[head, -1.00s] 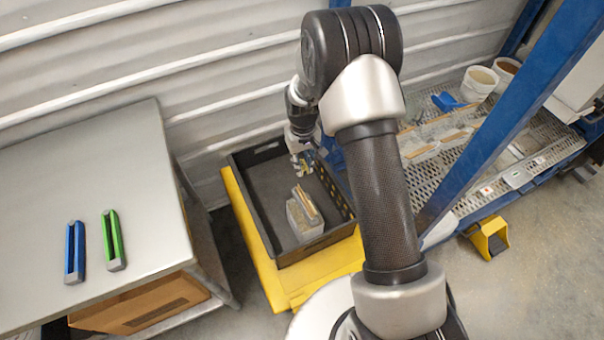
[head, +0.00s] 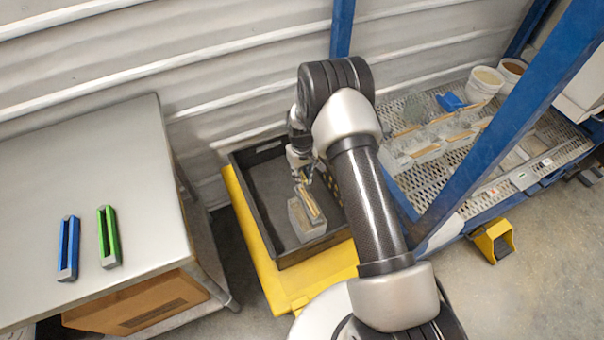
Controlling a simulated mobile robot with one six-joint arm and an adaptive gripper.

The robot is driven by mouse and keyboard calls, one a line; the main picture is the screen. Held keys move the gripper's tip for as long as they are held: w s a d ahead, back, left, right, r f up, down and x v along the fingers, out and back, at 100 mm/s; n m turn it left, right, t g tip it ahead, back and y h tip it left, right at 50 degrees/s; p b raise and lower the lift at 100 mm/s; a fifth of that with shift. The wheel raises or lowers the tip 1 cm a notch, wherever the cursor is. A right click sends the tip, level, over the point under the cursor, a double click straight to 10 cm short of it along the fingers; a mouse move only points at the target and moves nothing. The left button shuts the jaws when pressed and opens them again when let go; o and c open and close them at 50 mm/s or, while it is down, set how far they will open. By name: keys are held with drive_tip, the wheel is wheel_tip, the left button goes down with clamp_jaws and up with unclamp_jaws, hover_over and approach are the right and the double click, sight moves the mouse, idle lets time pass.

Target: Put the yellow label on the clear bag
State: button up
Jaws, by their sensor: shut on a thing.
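The clear bag (head: 306,227) stands in the black crate, with a tan strip (head: 310,204) along its top. My gripper (head: 303,178) is inside the crate, just above and behind the bag's top end. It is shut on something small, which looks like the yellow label. The label is too small and too covered by the fingers to make out clearly. I cannot tell whether the label touches the bag.
The black crate (head: 252,205) rests on a yellow base (head: 262,262). The grey table (head: 100,150) at left bears a blue clip (head: 68,248) and a green clip (head: 109,237). A mesh rack at right holds several bags and white buckets (head: 485,84). A blue post (head: 505,125) stands beside my arm.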

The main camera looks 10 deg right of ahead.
sight(302, 190)
drive_tip(key=shift+f+b, duration=2)
drive_tip(key=shift+f, duration=0.9)
drive_tip(key=o, duration=0.8)
drive_tip(key=shift+c, duration=0.2)
drive_tip(key=shift+o, duration=0.4)
drive_tip(key=o, duration=0.5)
drive_tip(key=shift+r, duration=0.1)
drive_tip(key=shift+r+p, duration=1.9)
drive_tip(key=shift+r, duration=1.5)
